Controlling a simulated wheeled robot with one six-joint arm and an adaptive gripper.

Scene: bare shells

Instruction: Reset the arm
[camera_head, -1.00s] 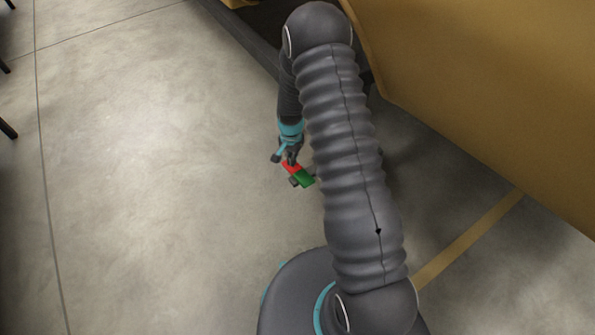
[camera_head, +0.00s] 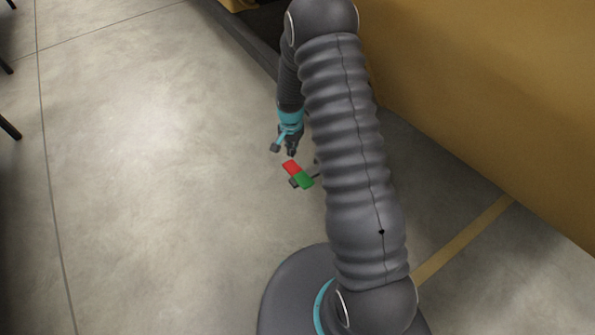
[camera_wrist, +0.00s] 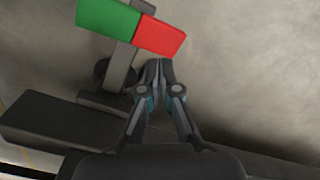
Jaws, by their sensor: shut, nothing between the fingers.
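My gripper (camera_head: 291,153) hangs at the end of my bent arm, low over the floor. In the wrist view its fingertips (camera_wrist: 160,62) are together with nothing between them. A small block, half red (camera_head: 291,168) and half green (camera_head: 304,181), is just below the fingertips in the head view, with a small gap showing. In the wrist view the red half (camera_wrist: 160,37) is just ahead of the fingertips and the green half (camera_wrist: 108,17) is to the upper left. Dark parts under the block are partly hidden, and I cannot tell what they are.
A large ochre panel (camera_head: 480,90) stands along the right side. A yellow stripe (camera_head: 465,238) runs on the floor by my base. The grey concrete floor (camera_head: 150,170) at left is open, with dark legs (camera_head: 8,128) at the far left edge.

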